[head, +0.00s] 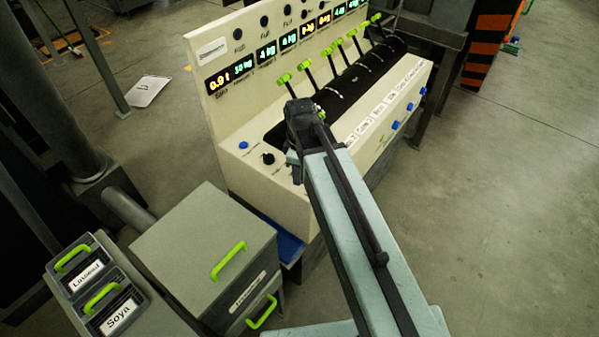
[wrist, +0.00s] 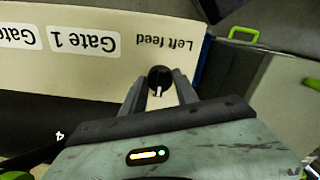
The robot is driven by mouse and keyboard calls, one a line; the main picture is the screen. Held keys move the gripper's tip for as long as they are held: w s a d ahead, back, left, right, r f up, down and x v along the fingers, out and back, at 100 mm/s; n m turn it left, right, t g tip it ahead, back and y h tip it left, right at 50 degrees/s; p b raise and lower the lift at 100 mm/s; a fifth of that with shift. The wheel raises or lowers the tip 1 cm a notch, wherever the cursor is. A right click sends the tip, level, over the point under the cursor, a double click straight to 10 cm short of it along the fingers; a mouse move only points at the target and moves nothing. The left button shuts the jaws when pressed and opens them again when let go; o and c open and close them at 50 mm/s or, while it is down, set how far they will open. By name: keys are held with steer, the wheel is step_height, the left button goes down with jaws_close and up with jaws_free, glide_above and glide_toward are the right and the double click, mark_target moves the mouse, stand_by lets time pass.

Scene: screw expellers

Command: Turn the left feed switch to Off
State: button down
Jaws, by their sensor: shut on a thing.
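The left feed switch (wrist: 159,76) is a small round black knob with a white pointer mark on the cream panel. In the wrist view its mark points down the picture, away from the upside-down "Left feed" label (wrist: 168,43). My gripper (wrist: 159,84) is shut on the switch, one grey finger on each side. In the head view my gripper (head: 294,160) is over the near left corner of the console (head: 235,177). There my arm hides the grip and most of the fingers.
Levers with green handles (head: 284,78) rise from black slots behind my gripper. A black knob (head: 267,158) and a blue button (head: 243,145) are left of it. A grey cabinet (head: 200,240) stands close at lower left. The floor at right is clear.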

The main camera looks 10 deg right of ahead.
steer(key=shift+n, duration=0.3)
steer(key=c, duration=0.9)
jaws_free()
steer(key=shift+c, duration=0.2)
steer(key=shift+r, duration=0.1)
step_height(320, 180, up, 8)
steer(key=p, duration=0.8)
steer(key=shift+f, duration=0.2)
steer(key=shift+f, duration=0.1)
